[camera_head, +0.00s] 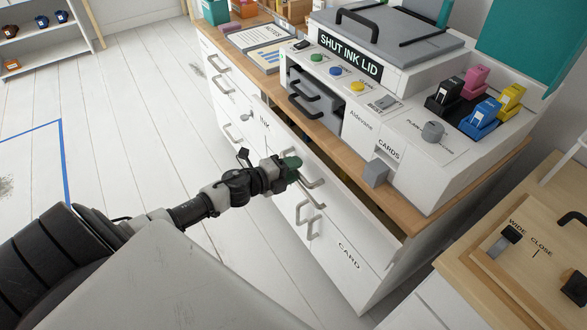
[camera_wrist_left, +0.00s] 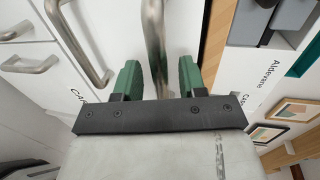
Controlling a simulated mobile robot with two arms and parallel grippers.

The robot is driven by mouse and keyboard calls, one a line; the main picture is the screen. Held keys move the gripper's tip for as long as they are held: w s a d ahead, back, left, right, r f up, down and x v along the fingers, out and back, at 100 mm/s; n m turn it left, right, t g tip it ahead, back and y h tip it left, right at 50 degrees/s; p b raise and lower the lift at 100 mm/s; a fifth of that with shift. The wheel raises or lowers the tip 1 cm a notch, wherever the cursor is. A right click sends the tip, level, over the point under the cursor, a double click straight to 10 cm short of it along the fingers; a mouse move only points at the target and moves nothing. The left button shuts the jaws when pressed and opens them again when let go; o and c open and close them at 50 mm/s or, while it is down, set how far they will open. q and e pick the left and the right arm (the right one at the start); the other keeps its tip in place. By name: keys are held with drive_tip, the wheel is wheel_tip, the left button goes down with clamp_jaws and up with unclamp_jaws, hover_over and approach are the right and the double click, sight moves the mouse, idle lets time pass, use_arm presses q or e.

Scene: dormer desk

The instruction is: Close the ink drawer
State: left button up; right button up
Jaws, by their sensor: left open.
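The white cabinet front carries an INK label (camera_head: 264,127). A drawer front beside it stands out from the wooden top, with a dark gap (camera_head: 375,210) behind it. A metal bar handle (camera_head: 312,178) is on this front. My left gripper (camera_head: 296,164), with green fingertips, is at this handle. In the left wrist view, my left gripper (camera_wrist_left: 158,80) is open, with the metal handle (camera_wrist_left: 154,40) running between its two fingers. Whether a finger touches the bar cannot be told. The gripper hides part of the drawer front. My right gripper is not in view.
A white machine with a SHUT INK LID sign (camera_head: 349,57) stands on the wooden top. A grey block (camera_head: 376,173) juts from its CARDS slot. Lower handles (camera_head: 314,227) stick out below, by the CARD label (camera_head: 349,259). The floor (camera_head: 120,130) to the left is clear.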

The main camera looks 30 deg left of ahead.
use_arm(q)
drive_tip(key=shift+w+d, duration=0.1)
drive_tip(key=shift+w, duration=0.1)
drive_tip(key=shift+f, duration=0.1)
clamp_jaws()
